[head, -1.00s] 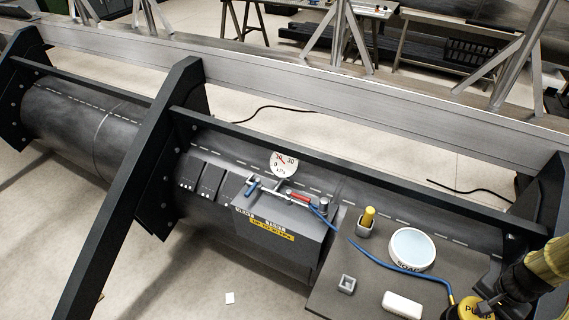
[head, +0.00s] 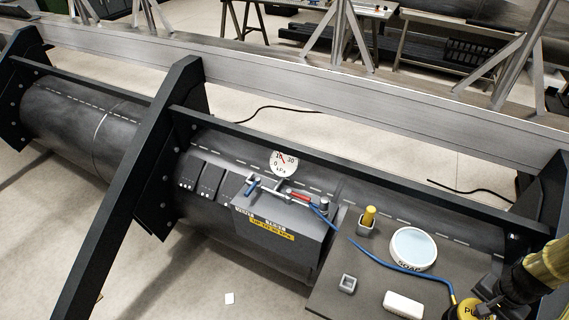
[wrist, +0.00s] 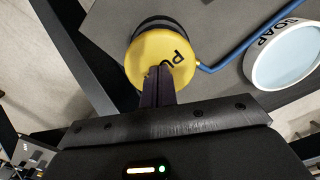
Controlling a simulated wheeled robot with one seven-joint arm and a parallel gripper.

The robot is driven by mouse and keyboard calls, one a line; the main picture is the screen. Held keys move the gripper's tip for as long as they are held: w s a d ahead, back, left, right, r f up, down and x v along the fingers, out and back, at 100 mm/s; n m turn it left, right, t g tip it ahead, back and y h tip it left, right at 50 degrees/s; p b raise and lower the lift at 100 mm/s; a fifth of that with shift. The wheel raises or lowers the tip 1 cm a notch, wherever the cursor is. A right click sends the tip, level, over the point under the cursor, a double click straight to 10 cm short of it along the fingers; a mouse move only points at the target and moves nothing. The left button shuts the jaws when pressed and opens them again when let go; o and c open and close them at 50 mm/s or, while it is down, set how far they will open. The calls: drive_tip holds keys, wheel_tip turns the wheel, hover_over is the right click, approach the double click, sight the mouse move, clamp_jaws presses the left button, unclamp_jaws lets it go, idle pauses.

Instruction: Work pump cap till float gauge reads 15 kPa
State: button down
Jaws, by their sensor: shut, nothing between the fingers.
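The yellow pump cap (head: 468,311) is at the lower right edge of the head view, partly cut off. In the wrist view the round cap (wrist: 150,50) shows part of its black lettering. My gripper (wrist: 158,78) is shut and empty, its fingertips at the cap's near side and over part of the lettering. I cannot tell if they press on it. The round white gauge (head: 284,163) stands on the float (head: 70,118), marked in kPa. Its red needle points up and a little left, near the 10 mark; the exact reading is too small to tell.
A blue hose (head: 385,262) runs from the pump to a valve manifold with a red handle (head: 301,196).

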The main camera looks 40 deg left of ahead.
drive_tip(key=shift+f+b, duration=0.5)
drive_tip(key=shift+f, duration=0.45)
drive_tip(key=shift+r+p, duration=1.5)
drive_tip(key=shift+r, duration=0.25)
drive_tip(key=shift+r+p, duration=1.95)
drive_tip(key=shift+r, duration=0.55)
